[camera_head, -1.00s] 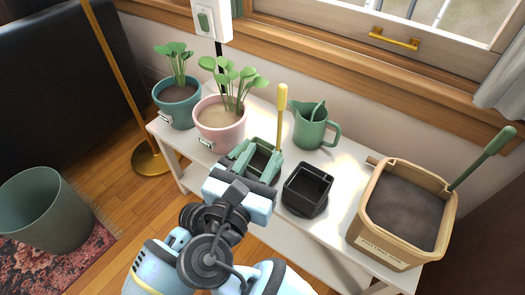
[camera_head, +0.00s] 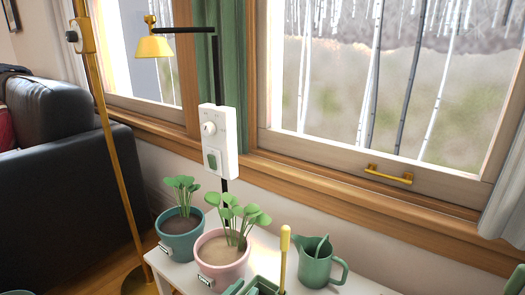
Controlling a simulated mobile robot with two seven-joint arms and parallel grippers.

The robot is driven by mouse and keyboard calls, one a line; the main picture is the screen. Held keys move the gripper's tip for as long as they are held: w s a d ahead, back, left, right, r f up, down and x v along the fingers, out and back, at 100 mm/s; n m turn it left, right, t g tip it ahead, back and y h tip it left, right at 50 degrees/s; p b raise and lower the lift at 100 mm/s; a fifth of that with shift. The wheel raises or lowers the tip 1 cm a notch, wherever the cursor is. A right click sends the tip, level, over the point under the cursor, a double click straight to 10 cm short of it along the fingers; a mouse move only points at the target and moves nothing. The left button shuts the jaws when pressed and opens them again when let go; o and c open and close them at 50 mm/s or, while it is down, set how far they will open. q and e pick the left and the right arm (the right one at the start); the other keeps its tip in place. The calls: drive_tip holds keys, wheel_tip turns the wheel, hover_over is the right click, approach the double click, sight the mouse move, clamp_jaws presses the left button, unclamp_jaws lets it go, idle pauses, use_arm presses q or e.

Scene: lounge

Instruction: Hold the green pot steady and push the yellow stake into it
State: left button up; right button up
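The green pot (camera_head: 264,284) shows only its back rim at the bottom edge of the head view, on the white bench. The yellow stake (camera_head: 284,258) stands upright at the pot's back right corner; its lower end is hidden, so I cannot tell how deep it sits. Only a green fingertip of my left gripper (camera_head: 234,287) shows, against the pot's left side. The rest of that gripper is below the frame; a second ago its fingers were closed on the pot's two sides. My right gripper is not in view.
A pink pot (camera_head: 222,262) and a teal pot (camera_head: 180,240), both with seedlings, stand left of the green pot. A green watering can (camera_head: 316,265) stands to the right. A white wall box (camera_head: 218,145), a lamp (camera_head: 154,46) and the window are behind.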

use_arm(q)
drive_tip(key=v, duration=1)
drive_tip(key=shift+s+a, duration=0.2)
drive_tip(key=shift+s, duration=0.15)
